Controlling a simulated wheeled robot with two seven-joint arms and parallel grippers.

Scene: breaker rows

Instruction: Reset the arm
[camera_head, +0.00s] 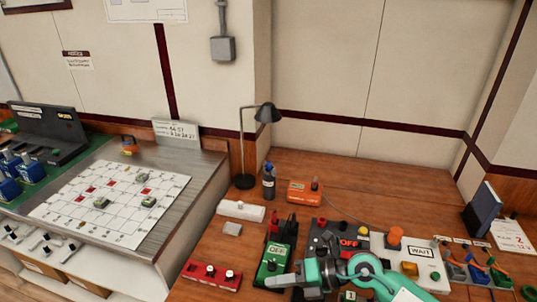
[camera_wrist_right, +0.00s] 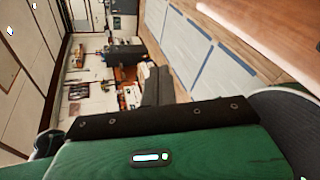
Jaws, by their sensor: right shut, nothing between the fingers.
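My right arm, teal and grey, comes into the head view at the bottom edge, right of centre. My right gripper (camera_head: 284,281) points left, shut and empty, in front of the green box marked OFF (camera_head: 275,262). I cannot tell whether it touches the box. In the right wrist view the dark shut fingers (camera_wrist_right: 157,88) show beyond the green wrist housing, with nothing held. My left gripper is in neither view.
A gridded board (camera_head: 60,212) lies left. The desk's back is clear.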

